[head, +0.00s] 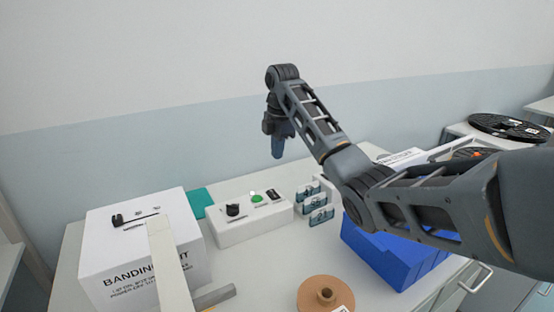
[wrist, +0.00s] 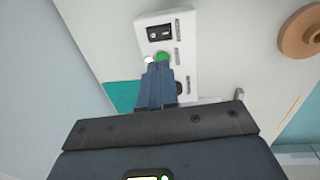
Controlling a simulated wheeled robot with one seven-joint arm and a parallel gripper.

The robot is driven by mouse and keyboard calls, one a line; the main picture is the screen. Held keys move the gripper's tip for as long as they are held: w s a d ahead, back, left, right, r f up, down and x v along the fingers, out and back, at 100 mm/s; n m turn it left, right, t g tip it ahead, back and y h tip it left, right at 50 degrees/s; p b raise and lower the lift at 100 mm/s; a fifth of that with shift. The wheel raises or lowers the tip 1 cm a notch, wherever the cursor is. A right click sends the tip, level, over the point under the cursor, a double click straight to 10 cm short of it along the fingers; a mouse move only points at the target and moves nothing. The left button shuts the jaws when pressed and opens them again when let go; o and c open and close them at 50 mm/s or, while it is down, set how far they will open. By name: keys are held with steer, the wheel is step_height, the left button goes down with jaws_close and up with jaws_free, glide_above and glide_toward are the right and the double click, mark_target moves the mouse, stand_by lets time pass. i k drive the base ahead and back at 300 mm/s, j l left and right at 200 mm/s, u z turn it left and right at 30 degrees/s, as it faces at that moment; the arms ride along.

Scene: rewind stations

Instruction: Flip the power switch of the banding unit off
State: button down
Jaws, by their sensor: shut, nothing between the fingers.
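The banding unit (head: 105,240) is a white box at the left of the table in the head view, lettered BANDING on its front; the smaller lettering is hard to read. A black lever-like part (head: 117,220) is on its top. A white control box (head: 225,235) beside it carries a black rocker switch (head: 274,194), a green button (head: 257,198) and a black knob (head: 233,209). The wrist view also shows the rocker switch (wrist: 159,32) and green button (wrist: 162,57). My gripper (head: 278,156) is shut and empty, pointing down above and behind the control box.
Several numbered tags (head: 320,215) stand right of the control box. A blue bin (head: 385,258) and a brown spool (head: 326,295) are farther right and forward. A pale upright bar (head: 168,265) stands in front of the banding unit. A teal pad (head: 199,200) lies behind.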

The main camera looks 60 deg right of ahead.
mark_target(272, 193)
steer(key=k+l+u, duration=0.2)
steer(key=l, duration=0.2)
steer(key=l+u, duration=0.2)
steer(key=l, duration=0.2)
steer(key=k+l+u, duration=0.2)
steer(key=l, duration=0.15)
